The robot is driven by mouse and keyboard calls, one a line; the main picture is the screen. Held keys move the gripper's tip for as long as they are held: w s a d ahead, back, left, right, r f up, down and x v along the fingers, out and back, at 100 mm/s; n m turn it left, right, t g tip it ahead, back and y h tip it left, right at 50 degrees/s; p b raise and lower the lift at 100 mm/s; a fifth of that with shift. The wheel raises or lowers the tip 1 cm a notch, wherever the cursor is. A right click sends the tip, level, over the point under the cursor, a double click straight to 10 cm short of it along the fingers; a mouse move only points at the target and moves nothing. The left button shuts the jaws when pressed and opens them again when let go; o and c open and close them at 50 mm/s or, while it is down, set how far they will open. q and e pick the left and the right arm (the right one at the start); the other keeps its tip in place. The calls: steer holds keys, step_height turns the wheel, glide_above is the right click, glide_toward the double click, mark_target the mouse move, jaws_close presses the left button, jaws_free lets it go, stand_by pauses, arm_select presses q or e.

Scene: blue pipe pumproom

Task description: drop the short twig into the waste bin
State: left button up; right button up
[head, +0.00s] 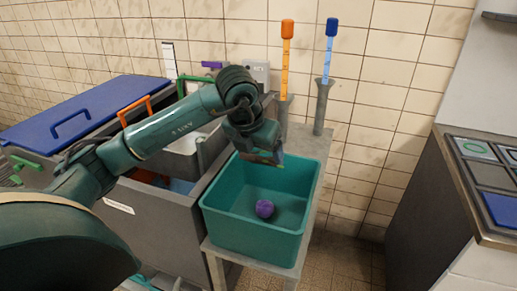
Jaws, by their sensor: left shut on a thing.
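The teal bin (255,236), which I take to be the waste bin, stands open-topped on a grey stand. A purple round thing (264,209) lies on its floor. My left gripper (277,157) points down over the bin's far rim, above its opening. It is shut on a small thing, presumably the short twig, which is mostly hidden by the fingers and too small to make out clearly. My right gripper is not in view.
A grey basin cabinet (160,225) with a blue lid (85,112) stands left of the bin. Behind the bin, orange-topped (287,45) and blue-topped (329,55) tools stand in holders. A counter with coloured panels (485,180) is at right; tiled floor lies between.

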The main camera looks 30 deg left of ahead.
arm_select(q)
steer(key=o, duration=0.9)
steer(key=v, duration=1.3)
